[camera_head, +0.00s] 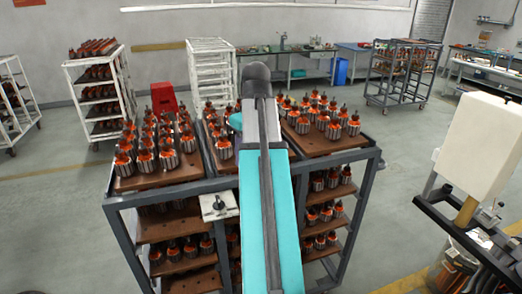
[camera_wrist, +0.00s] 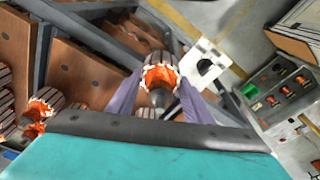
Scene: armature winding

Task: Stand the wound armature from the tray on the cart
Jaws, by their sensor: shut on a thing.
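In the wrist view, my gripper (camera_wrist: 160,84) is shut on a wound armature (camera_wrist: 160,74), with one finger on each side. The armature has orange windings, a grey ribbed body and a shaft end pointing toward the camera. The cart (camera_head: 283,168) stands in front of me, with several armatures upright on its brown top boards (camera_head: 160,179). My arm hides the gripper in the head view.
Bare brown board (camera_wrist: 85,75) shows left of the gripper, and other armatures (camera_wrist: 43,103) stand close at lower left. Grey cart rails frame the boards. A white machine (camera_head: 484,150) stands right of the cart.

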